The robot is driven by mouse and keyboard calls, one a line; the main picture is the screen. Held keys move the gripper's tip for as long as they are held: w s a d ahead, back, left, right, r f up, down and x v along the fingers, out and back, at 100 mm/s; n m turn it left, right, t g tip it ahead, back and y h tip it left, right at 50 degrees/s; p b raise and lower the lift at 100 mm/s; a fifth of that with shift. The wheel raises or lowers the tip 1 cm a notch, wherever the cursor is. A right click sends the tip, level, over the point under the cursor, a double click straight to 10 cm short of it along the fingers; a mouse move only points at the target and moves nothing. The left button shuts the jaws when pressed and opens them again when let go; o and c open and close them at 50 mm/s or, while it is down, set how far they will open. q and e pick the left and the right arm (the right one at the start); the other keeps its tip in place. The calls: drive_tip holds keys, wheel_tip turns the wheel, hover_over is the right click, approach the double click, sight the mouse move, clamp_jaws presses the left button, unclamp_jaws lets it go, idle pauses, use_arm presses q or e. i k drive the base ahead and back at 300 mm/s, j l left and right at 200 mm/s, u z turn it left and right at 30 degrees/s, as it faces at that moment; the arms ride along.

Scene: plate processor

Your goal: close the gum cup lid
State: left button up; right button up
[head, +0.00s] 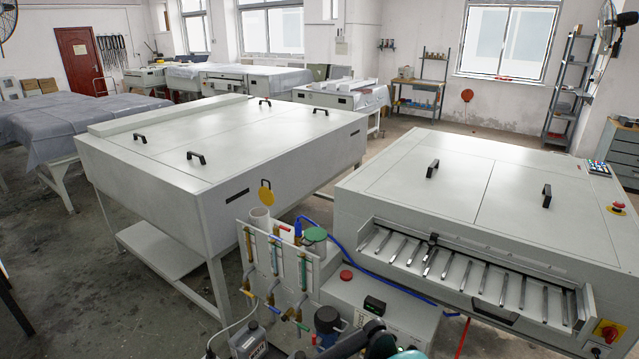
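A white cylindrical cup (260,218) stands at the top of the panel between the two large machines. Its round yellow lid (266,194) stands up above the cup's rim, so this cup is open. A second cup with a flat green lid (315,235) is just to its right, and that lid looks shut. I cannot tell from any label which of the two is the gum cup. Neither of my grippers can be made out in the head view. Dark rounded parts at the bottom edge are cut off, and I cannot tell what they are.
The panel (247,238) carries colored valves and pipes. A blue hose (345,250) curves right from it. A grey control box (385,310) with a red button is at the front right. Large white machines stand left (215,150) and right (470,180), with a narrow floor gap between.

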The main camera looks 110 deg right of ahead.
sight(266, 194)
drive_tip(key=z, duration=3.5)
drive_tip(key=i+j, duration=0.4)
drive_tip(key=i, duration=0.15)
drive_tip(key=k+j+u, duration=0.05)
